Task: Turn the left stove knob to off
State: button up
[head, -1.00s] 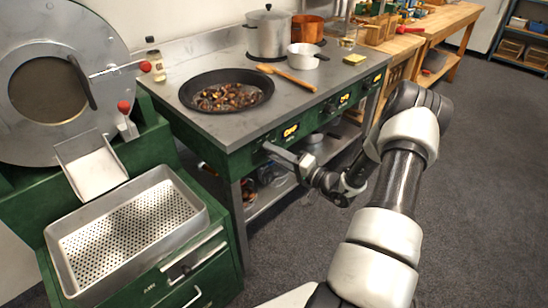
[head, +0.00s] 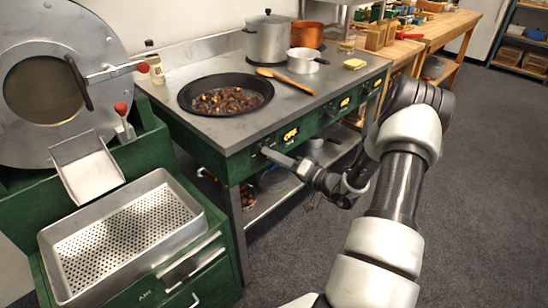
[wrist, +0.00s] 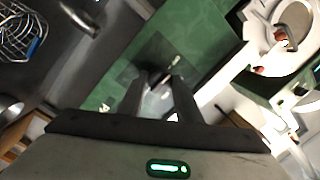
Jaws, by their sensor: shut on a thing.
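The left stove knob (wrist: 156,79) is a small dark piece on the green front panel (head: 237,165), left of the left lit display (head: 290,134). My gripper (head: 267,152) reaches the panel from the right, and its fingertips cover most of the knob in the head view. In the wrist view my gripper (wrist: 160,92) has its two dark fingers on either side of the knob, shut on it. The knob's exact angle is blurred and partly hidden.
A black pan of chestnuts (head: 226,93) sits on the stove top, with a wooden spoon (head: 284,80) beside it. A perforated tray (head: 125,238) stands at the left. Pots (head: 268,40) stand at the back. Open floor (head: 480,180) lies to the right.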

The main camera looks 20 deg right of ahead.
jog(key=o, duration=1)
jog(key=shift+o, duration=0.2)
jog(key=p+v, duration=0.2)
jog(key=v, duration=1.5)
jog(key=shift+s, duration=0.25)
